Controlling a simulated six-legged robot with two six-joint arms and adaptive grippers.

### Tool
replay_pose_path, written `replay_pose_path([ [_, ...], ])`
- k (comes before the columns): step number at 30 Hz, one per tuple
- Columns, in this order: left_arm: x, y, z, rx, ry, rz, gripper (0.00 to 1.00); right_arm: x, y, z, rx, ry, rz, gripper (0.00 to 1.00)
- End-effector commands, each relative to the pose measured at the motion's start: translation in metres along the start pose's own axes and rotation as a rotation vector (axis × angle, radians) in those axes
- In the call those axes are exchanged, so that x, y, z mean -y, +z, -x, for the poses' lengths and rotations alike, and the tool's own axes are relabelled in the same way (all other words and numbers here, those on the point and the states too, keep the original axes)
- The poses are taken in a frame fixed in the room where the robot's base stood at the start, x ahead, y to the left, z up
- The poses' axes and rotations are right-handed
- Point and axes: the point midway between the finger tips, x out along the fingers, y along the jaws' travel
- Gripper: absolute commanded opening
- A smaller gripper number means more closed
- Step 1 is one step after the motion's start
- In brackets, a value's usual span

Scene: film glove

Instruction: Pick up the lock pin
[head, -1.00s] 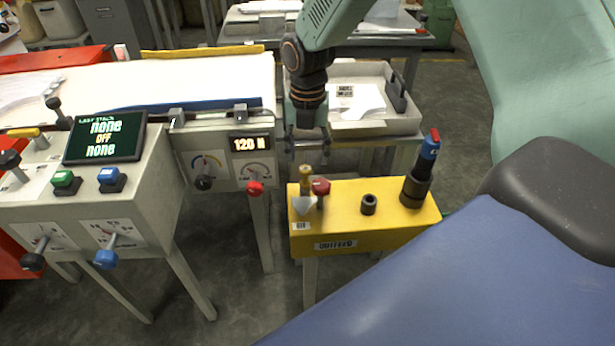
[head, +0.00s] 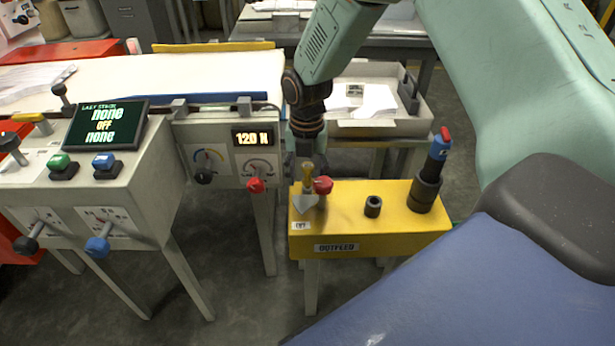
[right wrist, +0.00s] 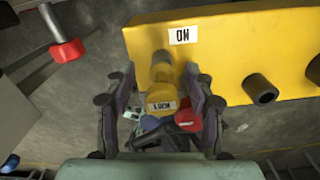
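The lock pin (head: 308,173) has a brass-yellow knob and stands upright at the left end of the yellow outfeed block (head: 388,225). In the right wrist view its knob (right wrist: 161,99) bears a label that appears to read LOCK. My right gripper (head: 304,168) points down at the pin from behind. In the right wrist view its two fingers (right wrist: 158,84) are spread on either side of the knob, with gaps visible. A red knob (head: 323,185) stands just right of the pin, close to the right finger in the wrist view. My left gripper is not in view.
A dark socket (head: 373,206) and a tall blue-and-red-topped post (head: 429,180) stand farther right on the yellow block. A grey console (head: 95,195) with levers is at left. A red lever knob (head: 256,185) sits left of the block. A paper tray (head: 372,122) lies behind.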

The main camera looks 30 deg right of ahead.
Motion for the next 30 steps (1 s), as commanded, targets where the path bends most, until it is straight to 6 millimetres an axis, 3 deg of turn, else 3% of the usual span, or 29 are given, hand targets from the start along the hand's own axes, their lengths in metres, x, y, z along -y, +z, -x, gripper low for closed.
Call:
replay_pose_path([
  [17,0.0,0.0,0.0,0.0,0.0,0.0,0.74,0.002,-0.001,0.0,-0.001,0.0,0.002,0.04],
  [25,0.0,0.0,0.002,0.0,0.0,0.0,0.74,0.001,0.0,0.004,-0.001,0.0,0.002,0.04],
  [30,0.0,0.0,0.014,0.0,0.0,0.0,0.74,0.001,0.0,0.031,0.001,0.002,0.002,0.04],
])
